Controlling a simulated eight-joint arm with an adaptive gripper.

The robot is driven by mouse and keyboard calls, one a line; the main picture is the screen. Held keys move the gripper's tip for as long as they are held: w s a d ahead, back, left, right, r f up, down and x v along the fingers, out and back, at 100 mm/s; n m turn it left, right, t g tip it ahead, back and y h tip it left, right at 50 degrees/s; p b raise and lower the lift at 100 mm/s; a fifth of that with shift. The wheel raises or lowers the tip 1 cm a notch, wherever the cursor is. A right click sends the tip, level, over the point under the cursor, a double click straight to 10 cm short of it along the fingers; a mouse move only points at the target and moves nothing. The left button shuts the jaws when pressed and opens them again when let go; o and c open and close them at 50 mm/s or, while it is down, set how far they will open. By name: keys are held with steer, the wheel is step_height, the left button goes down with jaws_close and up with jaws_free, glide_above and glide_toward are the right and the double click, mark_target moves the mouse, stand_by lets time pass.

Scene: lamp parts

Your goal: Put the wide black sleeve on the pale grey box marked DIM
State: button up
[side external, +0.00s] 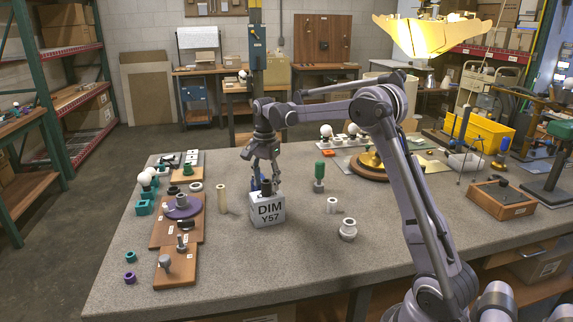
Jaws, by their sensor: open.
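The pale grey box (267,211) marked DIM Y57 stands near the middle of the table. A dark, short cylinder that looks like the wide black sleeve (267,188) stands upright on the box's top, towards the right. My gripper (262,176) points down just above the box, with its fingers apart around or just above the sleeve. Whether a finger touches the sleeve is too small to tell. Something blue (254,183) shows beside the sleeve at the box's top; the fingers partly hide this area.
Wooden boards with small parts (177,233) lie left of the box. A cream tube (222,199) stands close on its left. A green-topped part (319,177) and white fittings (347,229) stand to the right. The front of the table is clear.

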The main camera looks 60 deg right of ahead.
mark_target(266, 181)
step_height(266, 181, up, 10)
steer(key=s+a+r+n+t, duration=0.25)
steer(key=s+a+n, duration=0.2)
steer(key=a, duration=0.35)
steer(key=s+a+f+n+t, duration=0.2)
steer(key=s+a+f+n, duration=0.2)
steer(key=s+a+n, duration=0.2)
steer(key=s+a+f+n+t, duration=0.2)
steer(key=s+a+f+n, duration=0.3)
steer(key=s, duration=0.6)
steer(key=a+n, duration=0.2)
steer(key=a, duration=0.1)
steer(key=shift+f+t, duration=0.25)
steer(key=shift+t, duration=0.1)
